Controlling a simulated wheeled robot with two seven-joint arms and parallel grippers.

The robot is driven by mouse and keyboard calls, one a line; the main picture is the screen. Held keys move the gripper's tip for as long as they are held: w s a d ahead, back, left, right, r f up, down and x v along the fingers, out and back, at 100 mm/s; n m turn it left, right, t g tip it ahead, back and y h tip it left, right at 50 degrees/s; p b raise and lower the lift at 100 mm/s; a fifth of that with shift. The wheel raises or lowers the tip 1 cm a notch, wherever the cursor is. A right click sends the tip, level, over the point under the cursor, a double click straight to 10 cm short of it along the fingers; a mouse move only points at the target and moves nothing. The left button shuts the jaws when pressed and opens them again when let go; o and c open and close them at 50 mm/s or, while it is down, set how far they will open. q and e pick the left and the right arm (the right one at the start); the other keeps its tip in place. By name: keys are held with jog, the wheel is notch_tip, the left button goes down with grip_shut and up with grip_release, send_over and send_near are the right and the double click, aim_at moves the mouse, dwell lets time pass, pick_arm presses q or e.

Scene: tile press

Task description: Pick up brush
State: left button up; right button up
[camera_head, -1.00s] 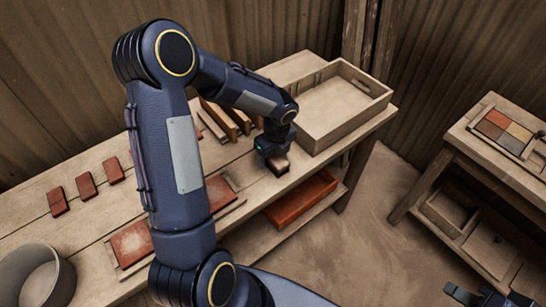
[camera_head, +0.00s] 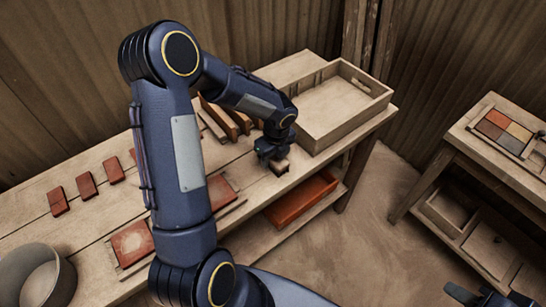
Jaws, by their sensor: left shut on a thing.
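The brush (camera_head: 280,167) is a small block with a pale wooden top and a dark lower part, near the front edge of the workbench. My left gripper (camera_head: 273,158) is over it and shut on it. The fingers and the dark wrist hide much of the brush, and I cannot tell whether it touches the bench. My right gripper (camera_head: 485,298) shows only in part at the bottom right corner, away from the bench. Its fingertips are cut off or unclear.
An empty wooden tray (camera_head: 378,102) stands right of the brush. Wooden pieces (camera_head: 222,119) lie behind my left arm. Red tiles (camera_head: 87,186) lie at left near a round container (camera_head: 68,280). A red tray (camera_head: 302,199) is on the lower shelf. A side table (camera_head: 468,128) holds coloured tiles.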

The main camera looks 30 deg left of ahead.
pick_arm(q)
jog(key=shift+r, duration=0.5)
jog(key=s+r+b, duration=0.1)
jog(key=s+r, duration=1.1)
jog(key=s, duration=0.2)
jog(key=shift+d+b, duration=0.35)
jog(key=shift+d, duration=0.1)
